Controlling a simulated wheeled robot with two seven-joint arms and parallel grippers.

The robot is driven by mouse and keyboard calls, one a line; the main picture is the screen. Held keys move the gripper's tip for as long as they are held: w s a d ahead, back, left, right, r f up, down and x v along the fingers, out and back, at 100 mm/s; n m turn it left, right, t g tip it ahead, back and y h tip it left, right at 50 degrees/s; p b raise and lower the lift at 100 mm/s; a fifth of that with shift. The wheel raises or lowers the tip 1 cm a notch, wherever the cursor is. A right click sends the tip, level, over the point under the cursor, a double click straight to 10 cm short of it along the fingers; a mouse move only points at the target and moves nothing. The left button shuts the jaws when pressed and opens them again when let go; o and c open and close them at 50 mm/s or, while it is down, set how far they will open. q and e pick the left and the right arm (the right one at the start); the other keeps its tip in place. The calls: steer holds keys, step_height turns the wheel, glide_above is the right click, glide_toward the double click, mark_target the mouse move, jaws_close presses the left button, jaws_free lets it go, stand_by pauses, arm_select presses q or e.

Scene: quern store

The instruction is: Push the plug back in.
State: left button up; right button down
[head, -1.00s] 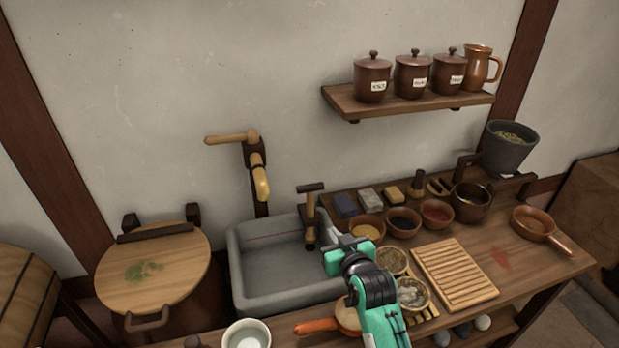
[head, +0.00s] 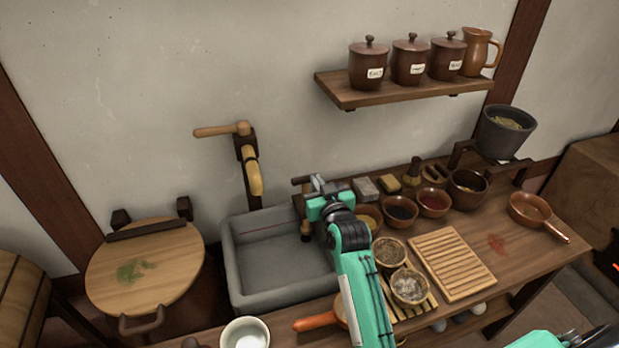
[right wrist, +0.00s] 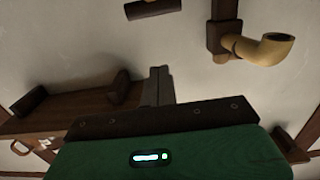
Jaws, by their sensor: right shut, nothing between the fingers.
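My right gripper (head: 317,184) is shut and empty, just right of the crossbar and partly covering this piece in the head view. I cannot tell whether they touch. In the right wrist view the shut fingers (right wrist: 160,86) point at the wall with nothing between them. My left gripper is not in view.
A wooden tap (head: 253,172) is on the wall behind the sink and also shows in the right wrist view (right wrist: 262,48). Bowls (head: 401,210), a slatted board (head: 452,264) and a pan (head: 530,212) crowd the counter. A shelf (head: 400,88) with jars hangs above.

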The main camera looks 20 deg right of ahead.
steer(key=p, duration=0.1)
glide_above(307, 186)
steer(key=s, duration=0.2)
step_height(307, 186, down, 4)
steer(key=shift+f, duration=0.15)
step_height(307, 186, down, 4)
steer(key=shift+s+b, duration=0.1)
steer(key=shift+b, duration=0.7)
steer(key=shift+f, duration=0.2)
steer(key=shift+r, duration=0.1)
